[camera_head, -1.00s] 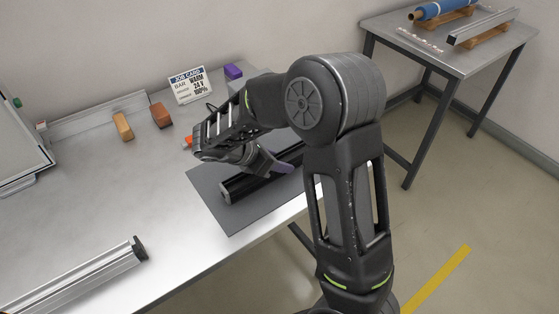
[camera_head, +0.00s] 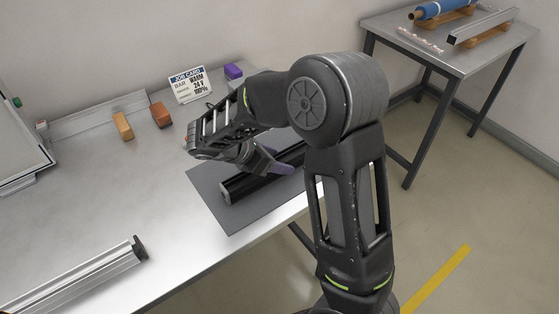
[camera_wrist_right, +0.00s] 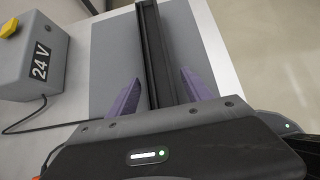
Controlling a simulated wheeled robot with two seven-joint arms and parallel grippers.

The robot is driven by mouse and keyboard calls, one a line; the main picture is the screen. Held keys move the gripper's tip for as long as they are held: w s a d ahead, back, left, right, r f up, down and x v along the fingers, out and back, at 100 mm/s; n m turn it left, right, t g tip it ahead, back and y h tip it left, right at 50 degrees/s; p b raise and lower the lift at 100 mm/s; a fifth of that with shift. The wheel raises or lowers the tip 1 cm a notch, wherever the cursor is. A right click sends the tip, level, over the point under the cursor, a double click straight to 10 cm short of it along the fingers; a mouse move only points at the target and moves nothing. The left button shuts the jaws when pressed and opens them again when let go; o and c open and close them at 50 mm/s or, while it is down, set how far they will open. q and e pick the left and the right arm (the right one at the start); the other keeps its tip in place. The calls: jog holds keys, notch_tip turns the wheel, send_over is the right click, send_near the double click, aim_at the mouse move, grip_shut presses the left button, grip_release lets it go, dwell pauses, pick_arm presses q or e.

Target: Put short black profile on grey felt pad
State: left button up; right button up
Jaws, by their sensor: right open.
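The short black profile (camera_head: 240,188) lies on the grey felt pad (camera_head: 222,211) near the table's front edge. In the right wrist view the profile (camera_wrist_right: 153,50) runs between the two purple fingers of my right gripper (camera_wrist_right: 161,95), with a gap on each side. The felt pad also shows there (camera_wrist_right: 110,50) on both sides of the profile. My right gripper (camera_head: 276,165) is open in the head view, over the profile, and its arm hides the profile's far end. My left gripper is not in view.
A grey 24 V box (camera_wrist_right: 38,58) with a cable stands beside the pad. A long silver profile (camera_head: 75,275) lies at the front left. Orange blocks (camera_head: 123,126), a job card (camera_head: 188,86) and a purple block (camera_head: 233,72) stand at the back. A side table (camera_head: 450,45) stands right.

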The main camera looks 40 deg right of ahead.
jog(key=v, duration=0.7)
jog(key=shift+a, duration=0.1)
jog(key=p+v, duration=0.1)
jog(key=v, duration=0.2)
jog(key=shift+a+r+p, duration=0.2)
jog(key=shift+r+p, duration=0.05)
jog(key=shift+p, duration=0.15)
